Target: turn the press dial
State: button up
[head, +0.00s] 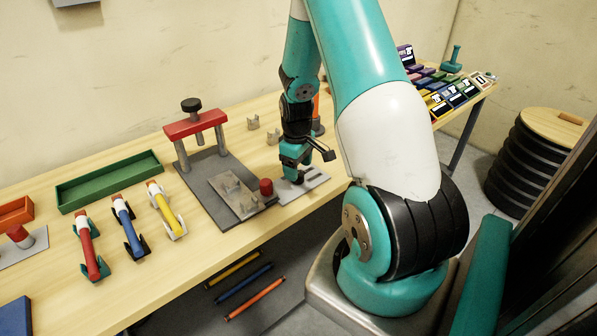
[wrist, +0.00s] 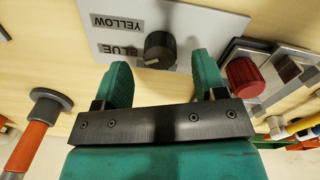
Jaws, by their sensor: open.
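The press dial is a black knob (wrist: 160,48) on a pale grey plate (wrist: 205,22) with dark labels reading YELLOW and BLUE, upside down in the wrist view. A small light mark shows on the dial's lower left side, near the BLUE label. The plate also shows in the head view (head: 318,180), lying on the bench beside the press. My gripper (wrist: 160,72) is open and empty, its teal fingers on either side of the dial's near side. I cannot tell whether they touch it. In the head view my gripper (head: 294,174) hides most of the dial.
The press (head: 195,127) has a red crossbar on a grey base, with a red knob (head: 266,187) close left of my gripper. An orange post (wrist: 28,140) stands on the other side. Small clips, a green tray (head: 110,182) and several coloured parts lie further along the bench.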

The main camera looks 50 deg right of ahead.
jog(key=shift+f, duration=1.55)
jog(key=shift+c, duration=0.3)
jog(key=c, duration=0.9)
jog(key=shift+m, duration=0.3)
jog(key=shift+o, duration=0.2)
jog(key=m, duration=0.5)
jog(key=shift+b, duration=0.3)
jog(key=m, duration=0.6)
jog(key=shift+w, duration=0.1)
jog(key=shift+r+m, duration=0.1)
jog(key=shift+m, duration=0.2)
